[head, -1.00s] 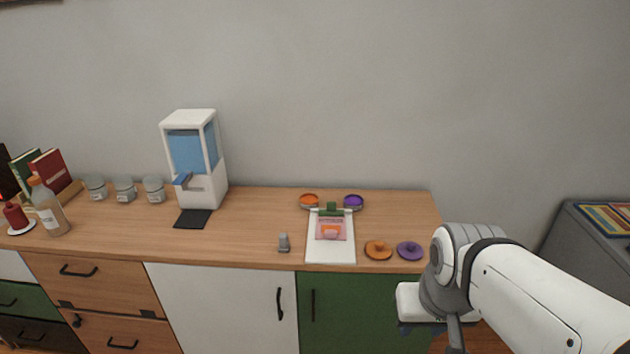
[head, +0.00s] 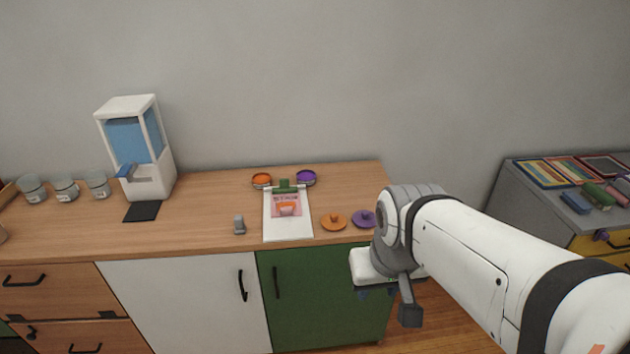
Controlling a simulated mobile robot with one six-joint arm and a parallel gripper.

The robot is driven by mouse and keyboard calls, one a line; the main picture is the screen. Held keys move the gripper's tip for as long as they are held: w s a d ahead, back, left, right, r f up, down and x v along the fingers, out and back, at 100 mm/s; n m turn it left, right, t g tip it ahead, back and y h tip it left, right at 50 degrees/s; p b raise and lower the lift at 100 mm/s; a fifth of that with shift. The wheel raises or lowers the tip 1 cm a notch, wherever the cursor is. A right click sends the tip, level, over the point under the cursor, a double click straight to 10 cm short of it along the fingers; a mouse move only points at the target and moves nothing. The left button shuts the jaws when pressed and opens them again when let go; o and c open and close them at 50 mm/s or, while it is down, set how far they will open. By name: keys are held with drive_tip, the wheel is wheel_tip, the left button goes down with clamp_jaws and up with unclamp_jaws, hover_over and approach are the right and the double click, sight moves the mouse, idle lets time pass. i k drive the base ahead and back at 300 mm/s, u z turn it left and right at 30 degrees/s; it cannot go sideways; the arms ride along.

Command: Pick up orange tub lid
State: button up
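The orange tub lid (head: 333,222) lies flat on the wooden counter near its front right, with a small knob on top. A purple lid (head: 363,219) lies just to its right, close to my arm. My gripper (head: 377,291) hangs in front of the green cabinet door, below the counter top and to the right of the orange lid, apart from it. My arm's wrist hides part of it, and whether its fingers are open is unclear. Nothing is visibly held.
An orange tub (head: 261,181) and a purple tub (head: 306,178) stand at the back of the counter. A clipboard (head: 289,231) lies left of the lids, with a small grey object (head: 239,225) beside it. A blue-and-white dispenser (head: 140,150) stands left. A grey cabinet (head: 530,200) stands right.

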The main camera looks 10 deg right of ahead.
sight(332, 222)
drive_tip(key=i, duration=0.95)
drive_tip(key=z, duration=0.5)
